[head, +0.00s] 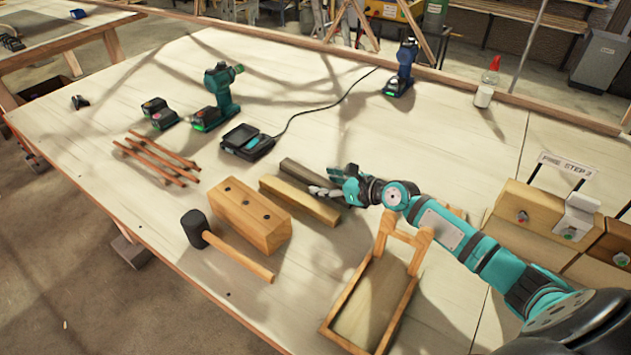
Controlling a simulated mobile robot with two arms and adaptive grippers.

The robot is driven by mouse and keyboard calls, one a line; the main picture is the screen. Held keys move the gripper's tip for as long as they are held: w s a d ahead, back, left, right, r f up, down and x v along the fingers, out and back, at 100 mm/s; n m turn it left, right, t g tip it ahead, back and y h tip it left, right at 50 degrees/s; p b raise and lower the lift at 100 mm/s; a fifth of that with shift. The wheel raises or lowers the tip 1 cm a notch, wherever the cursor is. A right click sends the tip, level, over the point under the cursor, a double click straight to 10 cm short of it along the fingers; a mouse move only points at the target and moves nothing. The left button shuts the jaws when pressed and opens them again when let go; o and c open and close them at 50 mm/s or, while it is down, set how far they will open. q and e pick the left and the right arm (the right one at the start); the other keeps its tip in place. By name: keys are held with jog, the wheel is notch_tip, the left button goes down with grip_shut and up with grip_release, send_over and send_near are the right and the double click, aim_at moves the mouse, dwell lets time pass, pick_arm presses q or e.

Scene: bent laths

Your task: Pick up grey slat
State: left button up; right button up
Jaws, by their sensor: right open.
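The grey slat (298,171) lies on the workbench at the middle of the head view, behind a yellowish wooden bar (298,200). It is dark grey-brown, and its right end is hidden behind my gripper. My right gripper (326,182) is open at the right end of the slat, with its fingers pointing left. I cannot tell whether the fingers touch the slat or hover over it. My left gripper is not in view.
A wooden block with holes (249,214) and a black-headed mallet (228,243) lie in front. Thin reddish sticks (157,158) lie at left. A charger (247,141) and a teal drill (218,97) stand behind. A wooden frame (345,305) lies below my right arm.

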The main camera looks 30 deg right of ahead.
jog(key=shift+c, duration=0.2)
jog(key=c, duration=1.1)
grip_shut()
